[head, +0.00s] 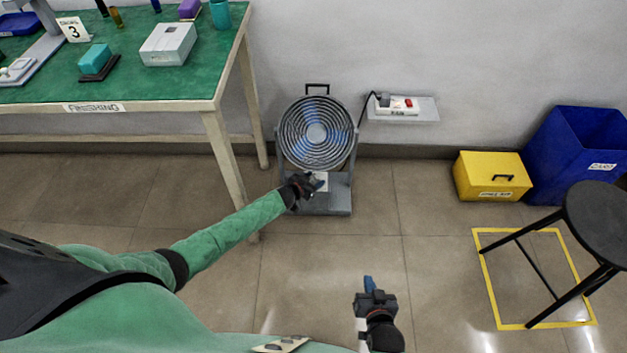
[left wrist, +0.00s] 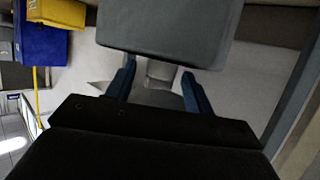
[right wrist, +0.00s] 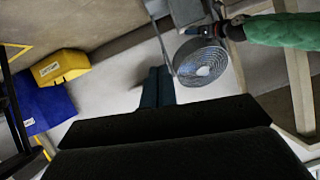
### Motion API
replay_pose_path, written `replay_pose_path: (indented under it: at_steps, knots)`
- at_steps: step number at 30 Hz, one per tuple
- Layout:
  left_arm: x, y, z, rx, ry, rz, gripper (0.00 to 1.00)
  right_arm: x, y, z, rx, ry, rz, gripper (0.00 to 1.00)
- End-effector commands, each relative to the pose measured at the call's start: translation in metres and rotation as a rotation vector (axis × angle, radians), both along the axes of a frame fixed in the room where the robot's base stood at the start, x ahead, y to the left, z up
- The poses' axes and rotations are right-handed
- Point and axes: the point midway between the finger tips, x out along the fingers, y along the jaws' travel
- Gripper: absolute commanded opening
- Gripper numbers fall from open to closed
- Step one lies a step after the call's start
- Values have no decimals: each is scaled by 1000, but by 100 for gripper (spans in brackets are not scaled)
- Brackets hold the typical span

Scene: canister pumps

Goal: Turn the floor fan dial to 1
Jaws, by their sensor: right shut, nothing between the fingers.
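The floor fan (head: 317,132) stands on the floor against the wall, with a round grey grille, blue inside, and a grey base (head: 325,204). It also shows in the right wrist view (right wrist: 200,63). My left gripper (head: 312,184) is at the front of the fan's base, beside a small white panel (head: 323,176). In the left wrist view its blue fingers (left wrist: 160,88) are apart, with a short grey round part (left wrist: 160,72) between them and gaps at its sides. The dial's setting cannot be read. My right gripper (head: 369,284) is shut and empty above the floor.
A green-topped workbench (head: 165,87) stands left of the fan, its leg near my left arm. A wall shelf (head: 425,112) holds a power strip. A yellow box (head: 487,170), a blue bin (head: 555,165) and a black stool (head: 600,220) are right. The middle floor is clear.

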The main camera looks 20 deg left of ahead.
Motion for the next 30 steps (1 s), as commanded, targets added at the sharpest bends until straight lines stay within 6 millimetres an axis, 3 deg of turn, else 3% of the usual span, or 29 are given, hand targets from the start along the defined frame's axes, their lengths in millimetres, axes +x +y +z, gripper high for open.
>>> replay_pose_path:
  at_steps: [11,15,27,30]
  knots:
    - [-7,3,2,0,2,1,53,-4,0,-5,-4,30,4,0]
    - [-15,7,7,1,1,1,53,-33,-3,-42,-28,141,15,0]
    - [-44,17,19,0,1,-1,53,-80,-10,-96,-68,349,34,0]
    - [-53,21,23,0,1,0,53,-86,-11,-101,-72,376,37,0]
